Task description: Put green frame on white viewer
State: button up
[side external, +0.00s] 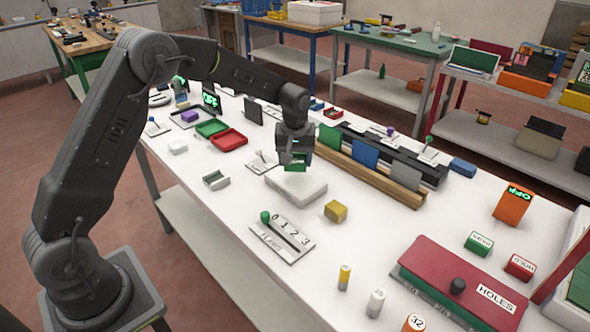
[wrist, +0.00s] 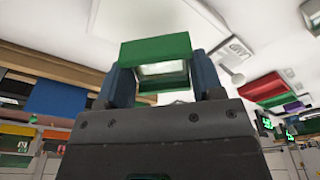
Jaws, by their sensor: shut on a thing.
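My gripper (side external: 295,158) is shut on the green frame (side external: 296,168), a small open rectangle. In the wrist view the green frame (wrist: 155,48) sits between the two fingers of my gripper (wrist: 162,78), and a pale surface shows through its opening. The white viewer (side external: 297,188) is a low white box with rounded edges on the table, directly below my gripper in the side view. The frame is just above the viewer's top or touching it; I cannot tell which. Part of the viewer's top is hidden by the frame. The white viewer also shows beyond the frame in the wrist view (wrist: 150,18).
A yellow block (side external: 335,211) and a numbered slider panel (side external: 282,237) lie in front of the viewer. A wooden rack (side external: 372,180) with upright coloured panels stands behind it. A red tray (side external: 228,140) and grey tray (side external: 216,180) are to the left.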

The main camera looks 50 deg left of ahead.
aim_at(295, 162)
jog(key=shift+f, duration=1.9)
jog(key=shift+f, duration=0.2)
jog(key=o, duration=0.9)
jog(key=shift+r, duration=0.1)
